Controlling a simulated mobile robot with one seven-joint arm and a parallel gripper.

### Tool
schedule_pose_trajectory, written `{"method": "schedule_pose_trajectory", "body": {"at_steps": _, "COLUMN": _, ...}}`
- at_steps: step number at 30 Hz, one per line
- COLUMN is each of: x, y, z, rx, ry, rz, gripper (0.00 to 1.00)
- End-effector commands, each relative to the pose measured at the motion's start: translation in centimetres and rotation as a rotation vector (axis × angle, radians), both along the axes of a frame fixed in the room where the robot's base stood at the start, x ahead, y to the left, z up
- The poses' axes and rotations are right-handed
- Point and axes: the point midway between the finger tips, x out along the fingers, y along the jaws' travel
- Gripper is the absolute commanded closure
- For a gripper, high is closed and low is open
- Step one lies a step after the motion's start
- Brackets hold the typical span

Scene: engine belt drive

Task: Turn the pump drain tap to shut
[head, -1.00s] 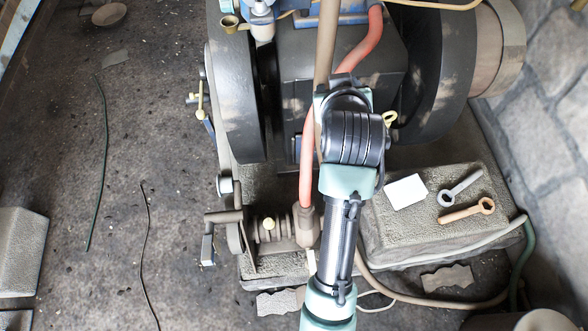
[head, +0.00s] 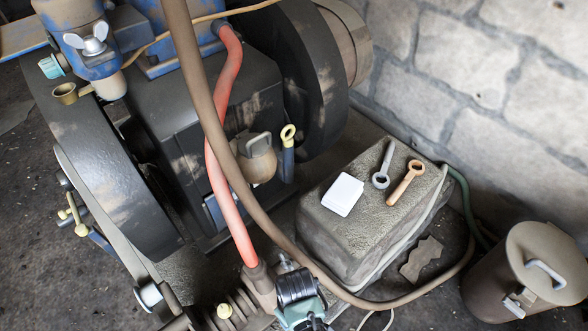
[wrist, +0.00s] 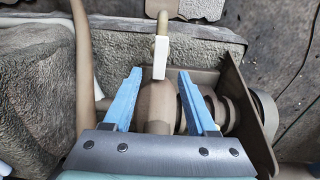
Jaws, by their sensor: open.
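In the wrist view my gripper (wrist: 159,98) is open, with one blue finger on each side of the brown pump body (wrist: 155,108). What looks like the drain tap, a white lever (wrist: 160,57) below a brass-coloured pipe or stem (wrist: 163,22), lies just beyond the fingertips, near the middle of the gap. It appears apart from both fingers. The lever points roughly along the finger direction. In the head view the pump (head: 262,283) shows at the bottom edge beside my arm. My gripper's fingers are out of that view.
A rough stone block (head: 345,235) carries a white card (head: 343,194) and two spanners. A lidded can (head: 530,270) stands at right. A flanged bracket (wrist: 258,120) flanks the right finger.

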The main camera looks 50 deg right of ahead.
Motion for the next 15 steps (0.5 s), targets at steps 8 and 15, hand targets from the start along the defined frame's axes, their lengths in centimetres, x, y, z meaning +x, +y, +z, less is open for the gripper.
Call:
{"method": "schedule_pose_trajectory", "body": {"at_steps": 8, "x": 0.0, "y": 0.0, "z": -5.4, "rx": -0.001, "ry": -0.001, "rz": 0.0, "gripper": 0.43}}
{"method": "schedule_pose_trajectory", "body": {"at_steps": 15, "x": 0.1, "y": 0.0, "z": -6.6, "rx": -0.001, "ry": -0.002, "rz": 0.0, "gripper": 0.43}}
